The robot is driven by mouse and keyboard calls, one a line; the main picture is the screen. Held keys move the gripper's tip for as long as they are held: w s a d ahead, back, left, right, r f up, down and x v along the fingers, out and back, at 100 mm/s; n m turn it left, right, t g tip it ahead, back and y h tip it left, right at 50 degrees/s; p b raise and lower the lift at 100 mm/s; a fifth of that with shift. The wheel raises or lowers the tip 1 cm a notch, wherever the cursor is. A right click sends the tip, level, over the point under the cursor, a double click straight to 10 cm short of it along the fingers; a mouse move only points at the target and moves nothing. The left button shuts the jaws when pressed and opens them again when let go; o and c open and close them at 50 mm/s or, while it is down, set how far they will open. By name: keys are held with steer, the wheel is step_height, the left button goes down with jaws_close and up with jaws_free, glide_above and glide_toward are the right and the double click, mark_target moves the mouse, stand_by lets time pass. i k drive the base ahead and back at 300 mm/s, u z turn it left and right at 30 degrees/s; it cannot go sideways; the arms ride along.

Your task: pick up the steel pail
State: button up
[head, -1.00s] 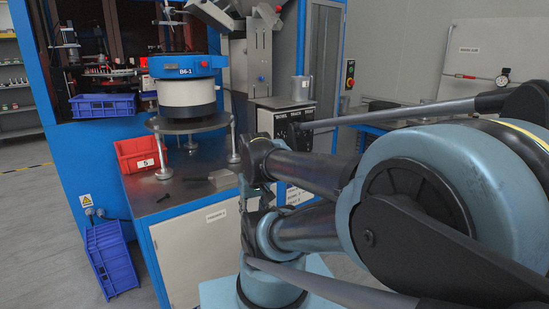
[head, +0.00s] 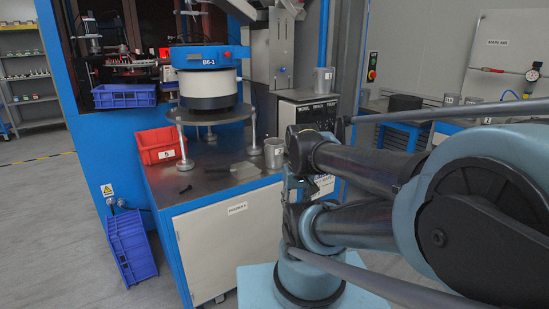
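A grey steel pail (head: 274,153) stands upright on the metal worktop, just left of my arm. A second grey metal vessel (head: 323,81) of similar shape stands higher up, on top of the control box. I cannot tell which of the two the task means. My arm crosses the right half of the head view, its nearest links a little right of the pail on the worktop. My gripper cannot be made out in this view.
Left of the pail are a grey block (head: 243,170), a round stand (head: 197,118) under the blue-and-white bowl feeder (head: 209,88), and a red bin (head: 158,147). A blue crate (head: 130,246) leans on the cabinet (head: 238,240). Floor at the left is clear.

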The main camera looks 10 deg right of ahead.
mark_target(273, 146)
steer(key=z, duration=1.45)
steer(key=i, duration=0.85)
steer(key=u, duration=1.95)
